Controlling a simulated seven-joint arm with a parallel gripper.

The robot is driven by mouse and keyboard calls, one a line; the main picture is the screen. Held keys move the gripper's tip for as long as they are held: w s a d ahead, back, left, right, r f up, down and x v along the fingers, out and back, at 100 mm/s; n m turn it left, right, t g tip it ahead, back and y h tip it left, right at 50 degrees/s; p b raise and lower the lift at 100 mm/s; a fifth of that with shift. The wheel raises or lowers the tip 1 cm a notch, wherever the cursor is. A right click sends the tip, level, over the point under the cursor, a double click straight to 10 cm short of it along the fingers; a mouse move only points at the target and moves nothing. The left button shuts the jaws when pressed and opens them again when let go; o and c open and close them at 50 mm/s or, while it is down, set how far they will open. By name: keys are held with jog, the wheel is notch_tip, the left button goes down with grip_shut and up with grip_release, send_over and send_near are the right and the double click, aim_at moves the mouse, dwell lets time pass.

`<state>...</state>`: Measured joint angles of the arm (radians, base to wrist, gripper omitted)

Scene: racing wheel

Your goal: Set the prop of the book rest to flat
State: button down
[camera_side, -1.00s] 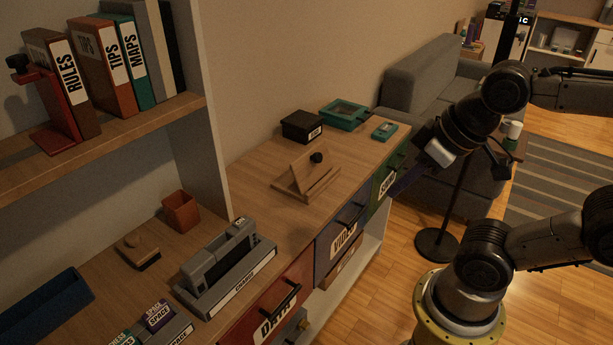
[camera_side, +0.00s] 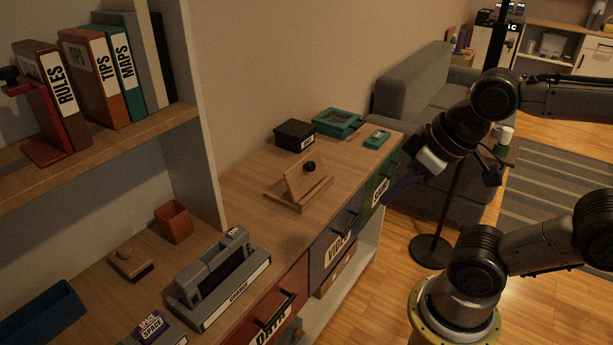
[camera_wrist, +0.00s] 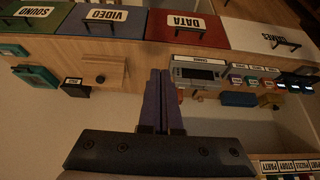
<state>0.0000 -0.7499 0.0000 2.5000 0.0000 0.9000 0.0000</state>
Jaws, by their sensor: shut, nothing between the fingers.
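The wooden book rest (camera_side: 301,190) stands on the counter top, with its prop panel tilted up and a black knob (camera_side: 310,166) at its upper edge. The book rest also shows in the wrist view (camera_wrist: 103,70), left of my fingers. My gripper (camera_side: 393,194) is off the counter's front edge, near the green drawer, right of the book rest and apart from it. In the wrist view my gripper (camera_wrist: 162,78) has its two purple fingers side by side, shut with nothing between them.
A black box (camera_side: 294,135), a teal tray (camera_side: 337,122) and a small teal item (camera_side: 376,138) sit behind the book rest. A grey charging stand (camera_side: 218,275), wooden stamp (camera_side: 131,263) and orange cup (camera_side: 173,221) are at left. A lamp pole (camera_side: 450,200) stands near my arm.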

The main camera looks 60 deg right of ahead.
jog(key=c, duration=1.3)
grip_release()
jog(key=shift+o, duration=1.4)
jog(key=shift+w+r+n, duration=0.15)
jog(key=shift+w+n, duration=0.05)
jog(key=shift+n, duration=0.2)
jog(key=o, duration=0.5)
jog(key=w+r, duration=0.1)
jog(key=w, duration=0.1)
jog(key=w+r+n+t, duration=0.1)
jog(key=w+r, duration=0.1)
jog(key=w+r+n, duration=0.1)
jog(key=w, duration=0.2)
jog(key=shift+d+r+t, duration=0.35)
jog(key=shift+d+t, duration=0.05)
jog(key=m+g+h, duration=0.1)
jog(key=g+h, duration=0.1)
jog(key=g, duration=0.1)
send_over(312, 164)
jog(key=s+a, duration=0.2)
jog(key=s, duration=0.4)
notch_tip(312, 164, down, 10)
jog(key=x, duration=1.3)
jog(key=shift+w+a+f, duration=0.2)
jog(key=shift+w+a, duration=0.05)
jog(key=shift+w, duration=0.2)
grip_shut()
